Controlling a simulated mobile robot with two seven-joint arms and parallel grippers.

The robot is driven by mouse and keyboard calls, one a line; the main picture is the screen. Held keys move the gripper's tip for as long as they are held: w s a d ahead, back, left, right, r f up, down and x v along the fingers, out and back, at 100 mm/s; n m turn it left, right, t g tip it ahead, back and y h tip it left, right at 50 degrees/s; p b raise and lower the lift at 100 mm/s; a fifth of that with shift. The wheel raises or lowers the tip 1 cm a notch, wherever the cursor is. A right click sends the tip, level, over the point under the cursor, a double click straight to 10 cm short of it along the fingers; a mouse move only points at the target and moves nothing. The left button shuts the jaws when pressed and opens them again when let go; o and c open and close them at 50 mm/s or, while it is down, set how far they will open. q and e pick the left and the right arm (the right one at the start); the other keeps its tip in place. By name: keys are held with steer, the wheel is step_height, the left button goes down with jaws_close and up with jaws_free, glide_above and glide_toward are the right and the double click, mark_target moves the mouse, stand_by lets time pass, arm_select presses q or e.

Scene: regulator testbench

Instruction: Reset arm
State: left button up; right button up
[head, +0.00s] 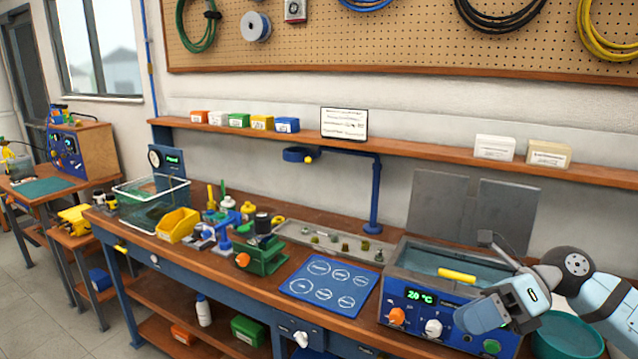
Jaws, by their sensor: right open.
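My right arm comes in from the right edge, bent over the right end of the workbench (395,343). Its right gripper (497,262) is open, by the water bath (440,262) with a green temperature display. I see nothing held in it. The hand and wrist cover part of the bath's right side and front. A yellow bar (457,275) lies at the bath opening, apart from the gripper as far as I can tell. My left gripper is not in view.
A teal bowl (562,338) stands close below my right arm. A blue mat with circles (330,285), a grey parts tray (330,241), a green stand (263,257) and a yellow bin (178,224) stand leftward. A blue post (376,195) rises behind; a shelf (420,158) runs above.

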steer(key=s+a+f+m+t+y, duration=0.1)
steer(key=a+f+m+t+y, duration=0.15)
steer(key=a+m+y, duration=0.25)
step_height(320, 180, down, 14)
steer(key=r+m+t+h, duration=0.1)
steer(key=m+t+h, duration=0.5)
steer(key=m+t, duration=1.4)
steer(key=s+a+f+m+g+h, duration=0.1)
steer(key=s+f+m+g+h, duration=0.4)
steer(key=s+f+m, duration=0.5)
steer(key=s+f+m+g+h, duration=0.4)
steer(key=s+f+m+g, duration=0.3)
steer(key=f, duration=0.6)
arm_select(q)
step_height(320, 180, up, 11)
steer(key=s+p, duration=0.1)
steer(key=p, duration=1.1)
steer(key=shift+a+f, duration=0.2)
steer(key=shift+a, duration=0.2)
arm_select(e)
step_height(320, 180, up, 11)
steer(key=w+t, duration=0.1)
steer(key=shift+d+m+t, duration=0.25)
steer(key=shift+m+t, duration=0.05)
steer(key=shift+t, duration=0.05)
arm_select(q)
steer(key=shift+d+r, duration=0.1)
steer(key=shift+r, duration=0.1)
arm_select(e)
steer(key=shift+w+r, duration=0.1)
